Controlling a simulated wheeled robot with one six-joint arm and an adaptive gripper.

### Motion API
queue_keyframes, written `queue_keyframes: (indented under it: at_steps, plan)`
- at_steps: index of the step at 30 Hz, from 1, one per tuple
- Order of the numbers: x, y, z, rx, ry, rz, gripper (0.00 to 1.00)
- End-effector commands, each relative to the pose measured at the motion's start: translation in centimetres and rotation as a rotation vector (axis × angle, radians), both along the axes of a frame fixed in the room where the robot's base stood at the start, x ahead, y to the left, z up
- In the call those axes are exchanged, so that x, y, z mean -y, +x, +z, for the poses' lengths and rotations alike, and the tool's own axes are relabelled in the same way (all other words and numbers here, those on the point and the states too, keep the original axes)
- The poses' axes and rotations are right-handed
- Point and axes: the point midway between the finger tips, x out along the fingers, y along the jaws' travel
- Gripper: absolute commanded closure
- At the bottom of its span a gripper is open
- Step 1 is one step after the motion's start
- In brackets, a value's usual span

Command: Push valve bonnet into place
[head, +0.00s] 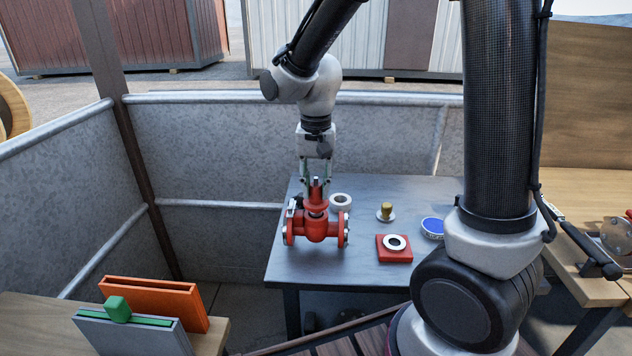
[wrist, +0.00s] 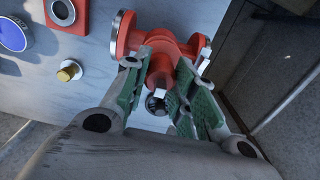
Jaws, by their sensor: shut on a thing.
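A red valve body (head: 318,229) with silver-rimmed flanges stands on the grey-blue table (head: 300,268). The red bonnet (head: 316,205) is upright at the top of the body, and I cannot tell whether its lower edge is fully seated. My gripper (head: 316,183) points straight down over the valve and is shut on the bonnet's upper part. In the wrist view, the green-padded fingers (wrist: 158,80) stand on both sides of the red bonnet, and the valve body (wrist: 165,45) lies beyond them. The fingers hide part of the bonnet.
To the right on the table are a pale ring (head: 341,201), a brass piece on a white disc (head: 386,211), a red block with a white ring (head: 394,250) and a blue disc (head: 433,227). Orange (head: 150,292) and grey slotted holders stand front left. Metal walls enclose the back and left.

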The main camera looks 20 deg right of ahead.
Motion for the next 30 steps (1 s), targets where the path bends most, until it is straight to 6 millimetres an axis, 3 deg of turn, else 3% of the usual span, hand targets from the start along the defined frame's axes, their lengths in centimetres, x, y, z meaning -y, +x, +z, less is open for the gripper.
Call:
queue_keyframes:
  at_steps: [30]
  plan:
    - [0.0,0.0,-2.0,0.000,0.000,0.000,1.00]
